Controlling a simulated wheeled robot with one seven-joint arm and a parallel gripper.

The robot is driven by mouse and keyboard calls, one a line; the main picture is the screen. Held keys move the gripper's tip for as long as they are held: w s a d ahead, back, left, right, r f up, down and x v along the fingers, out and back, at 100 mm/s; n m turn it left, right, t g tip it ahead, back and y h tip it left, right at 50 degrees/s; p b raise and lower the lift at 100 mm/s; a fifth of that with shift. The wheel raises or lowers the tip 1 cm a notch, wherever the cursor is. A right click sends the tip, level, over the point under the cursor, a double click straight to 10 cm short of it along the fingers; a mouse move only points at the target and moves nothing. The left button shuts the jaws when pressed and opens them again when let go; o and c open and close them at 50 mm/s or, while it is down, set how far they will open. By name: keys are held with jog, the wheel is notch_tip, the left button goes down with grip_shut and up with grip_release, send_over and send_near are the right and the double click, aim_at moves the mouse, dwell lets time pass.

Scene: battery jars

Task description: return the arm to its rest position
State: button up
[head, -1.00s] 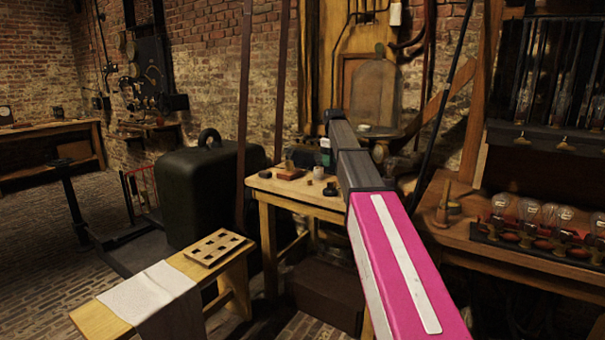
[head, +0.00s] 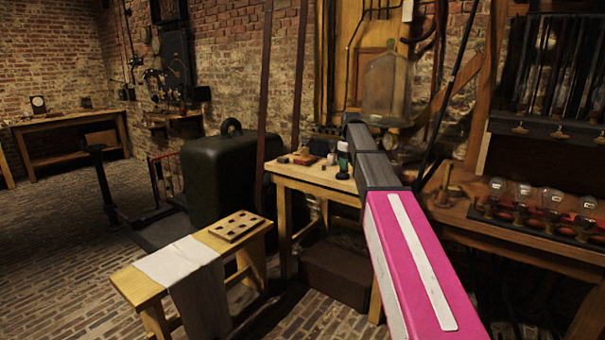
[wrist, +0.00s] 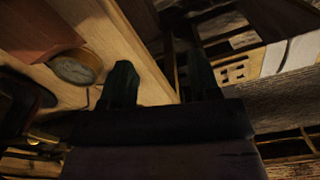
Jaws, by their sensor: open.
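My arm, with its pink sleeve (head: 410,260) and dark grey forward part, reaches out across the right half of the head view, over the small wooden table (head: 330,179). In the wrist view my gripper (wrist: 162,80) shows two dark fingers spread apart with nothing between them. The fingers lie over the edge of a wooden surface, with a round metal-rimmed piece (wrist: 76,67) to their left. In the head view the fingers are not clearly visible.
A wooden bench (head: 135,285) with a white cloth (head: 178,262) and a holed block (head: 237,226) stands at lower left. Small items sit on the table. A dark green tank (head: 222,180) stands behind the bench. A shelf with several glass bulbs (head: 550,200) is at right. Brick floor lies open at left.

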jog(key=s+f+m, duration=0.2)
jog(key=s+f, duration=0.7)
jog(key=f, duration=0.3)
jog(key=s+f+m, duration=0.2)
jog(key=s+f, duration=0.6)
jog(key=f, duration=0.3)
jog(key=s+f+m, duration=0.2)
jog(key=s+f, duration=0.4)
jog(key=s, duration=0.3)
jog(key=s+f+m, duration=0.1)
jog(key=s+f, duration=0.5)
jog(key=s, duration=0.4)
jog(key=shift+f+m, duration=0.4)
